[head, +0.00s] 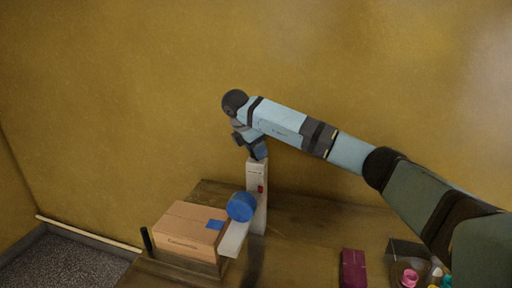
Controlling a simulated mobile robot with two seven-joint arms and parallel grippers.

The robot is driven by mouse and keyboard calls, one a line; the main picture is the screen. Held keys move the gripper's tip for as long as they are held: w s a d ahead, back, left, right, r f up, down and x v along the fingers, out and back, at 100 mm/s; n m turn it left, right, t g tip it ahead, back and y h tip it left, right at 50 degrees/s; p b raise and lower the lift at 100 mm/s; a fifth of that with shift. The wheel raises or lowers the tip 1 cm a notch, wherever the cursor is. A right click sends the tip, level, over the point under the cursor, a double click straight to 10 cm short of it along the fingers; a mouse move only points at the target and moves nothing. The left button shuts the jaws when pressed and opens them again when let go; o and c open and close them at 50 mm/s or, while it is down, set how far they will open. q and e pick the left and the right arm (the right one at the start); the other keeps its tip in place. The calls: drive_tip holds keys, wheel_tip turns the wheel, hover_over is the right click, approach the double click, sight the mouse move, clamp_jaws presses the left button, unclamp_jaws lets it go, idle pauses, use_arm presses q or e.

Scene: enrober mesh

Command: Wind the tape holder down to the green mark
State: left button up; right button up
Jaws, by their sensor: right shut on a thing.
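A pale upright column (257,172) stands on the wooden table, with a small red mark (261,188) on its front. The tape holder, with its blue round roll (241,206), sits on the column's front side, low down, beside the box. I see no green mark. My right gripper (258,154) reaches down over the column's top and is shut on the part there, likely a crank or knob; the gripper hides it. My left gripper is not in view.
A closed cardboard box (187,229) with a blue patch stands left of the column. A dark red block (353,268) and a tray (402,248) with small coloured things lie at the right. A dark post (147,240) stands left of the box. The table behind the column is clear.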

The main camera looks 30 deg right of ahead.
drive_tip(key=o, duration=0.9)
drive_tip(key=p+v, duration=0.1)
drive_tip(key=v, duration=1.2)
drive_tip(key=shift+r, duration=0.4)
drive_tip(key=shift+a, duration=0.1)
